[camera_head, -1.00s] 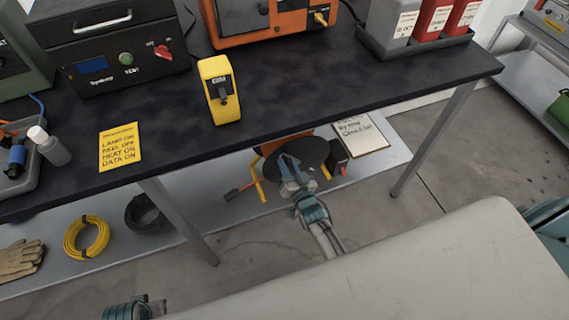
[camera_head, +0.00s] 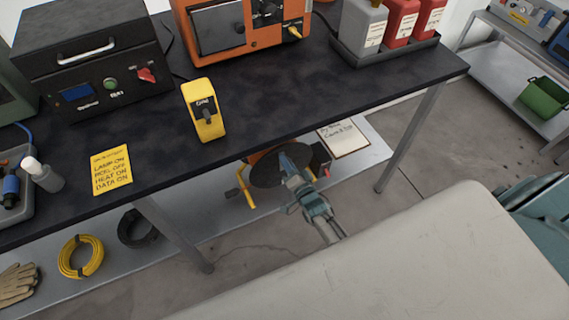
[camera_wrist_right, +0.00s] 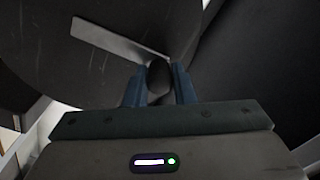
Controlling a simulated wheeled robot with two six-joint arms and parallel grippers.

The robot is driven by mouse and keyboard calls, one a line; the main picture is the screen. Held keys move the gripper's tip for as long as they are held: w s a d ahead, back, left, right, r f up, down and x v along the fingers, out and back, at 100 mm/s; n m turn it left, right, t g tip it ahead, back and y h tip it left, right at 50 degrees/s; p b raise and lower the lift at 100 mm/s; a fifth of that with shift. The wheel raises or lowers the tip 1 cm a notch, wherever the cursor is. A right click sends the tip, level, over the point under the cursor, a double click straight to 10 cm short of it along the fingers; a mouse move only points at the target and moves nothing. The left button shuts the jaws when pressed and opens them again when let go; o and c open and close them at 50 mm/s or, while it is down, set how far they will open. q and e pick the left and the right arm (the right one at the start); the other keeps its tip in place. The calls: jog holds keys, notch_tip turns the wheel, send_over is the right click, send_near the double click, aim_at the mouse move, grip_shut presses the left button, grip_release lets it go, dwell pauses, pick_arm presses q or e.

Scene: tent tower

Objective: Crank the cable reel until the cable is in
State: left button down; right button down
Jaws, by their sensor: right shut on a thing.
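The cable reel (camera_head: 270,172) stands on the low shelf under the bench, with a dark round side disc, an orange drum and a yellow stand (camera_head: 241,184). A small orange-brown plug end (camera_head: 232,194) shows just left of the stand. My right gripper (camera_head: 287,163) reaches in front of the disc and hides part of it. In the right wrist view, my right gripper (camera_wrist_right: 158,88) is shut on the dark crank knob (camera_wrist_right: 158,74), at the end of a pale crank arm (camera_wrist_right: 115,38) across the disc. My left gripper is out of view.
The dark bench top (camera_head: 270,100) overhangs the reel, and its metal leg (camera_head: 412,135) stands to the right. A yellow cable coil (camera_head: 80,257) and a black coil (camera_head: 138,228) lie on the shelf at left.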

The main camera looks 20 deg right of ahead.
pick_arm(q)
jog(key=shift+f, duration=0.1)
pick_arm(e)
jog(key=shift+d+f, duration=0.1)
jog(key=shift+d, duration=0.05)
jog(key=c, duration=1.2)
grip_release()
jog(key=shift+c, duration=0.2)
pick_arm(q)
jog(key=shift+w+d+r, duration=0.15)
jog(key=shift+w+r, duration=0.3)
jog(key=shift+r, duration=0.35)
pick_arm(e)
jog(key=s, duration=1)
jog(key=shift+s+d, duration=0.3)
jog(key=shift+s, duration=0.1)
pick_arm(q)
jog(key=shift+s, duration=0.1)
pick_arm(e)
jog(key=shift+f, duration=0.15)
